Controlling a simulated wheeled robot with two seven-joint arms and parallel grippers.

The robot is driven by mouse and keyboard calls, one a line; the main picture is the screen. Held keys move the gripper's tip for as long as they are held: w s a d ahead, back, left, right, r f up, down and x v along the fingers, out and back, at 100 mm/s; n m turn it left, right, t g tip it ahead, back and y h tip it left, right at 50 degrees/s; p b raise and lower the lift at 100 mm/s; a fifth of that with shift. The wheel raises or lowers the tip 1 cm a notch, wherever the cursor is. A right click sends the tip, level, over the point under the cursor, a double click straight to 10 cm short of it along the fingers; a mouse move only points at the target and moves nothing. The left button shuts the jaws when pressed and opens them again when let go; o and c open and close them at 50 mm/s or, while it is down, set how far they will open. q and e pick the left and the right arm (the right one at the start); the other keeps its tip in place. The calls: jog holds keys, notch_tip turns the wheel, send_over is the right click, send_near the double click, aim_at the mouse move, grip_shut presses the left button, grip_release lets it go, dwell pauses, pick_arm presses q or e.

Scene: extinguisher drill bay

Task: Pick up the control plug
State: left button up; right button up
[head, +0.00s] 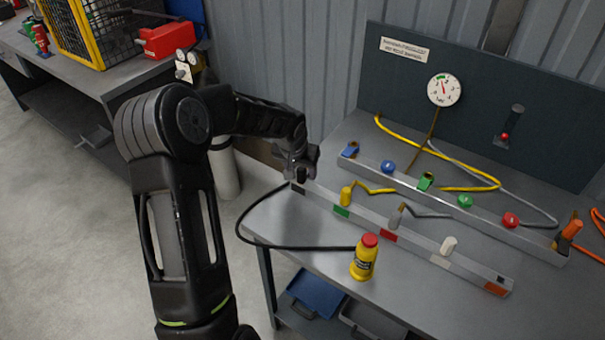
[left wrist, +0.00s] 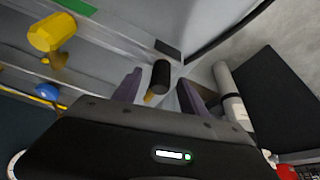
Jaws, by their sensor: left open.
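A black plug (left wrist: 161,76) shows in the left wrist view between the two fingers of my left gripper (left wrist: 160,92). The fingers are apart, one on each side of it, and I cannot tell whether either touches it. In the head view my left gripper (head: 299,168) is over the left end of the front rail (head: 325,201) and partly hides the black plug (head: 301,176). A yellow plug (head: 347,195), a grey plug (head: 396,216) and a white plug (head: 448,245) stand farther along this rail. No label marks the control plug. My right gripper is not in view.
A black hose (head: 290,247) loops over that edge. Behind, a second rail (head: 480,222) holds coloured knobs and fittings. A gauge (head: 445,90) hangs on the dark back panel.

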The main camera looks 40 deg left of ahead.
pick_arm(q)
grip_shut()
dwell(0.6)
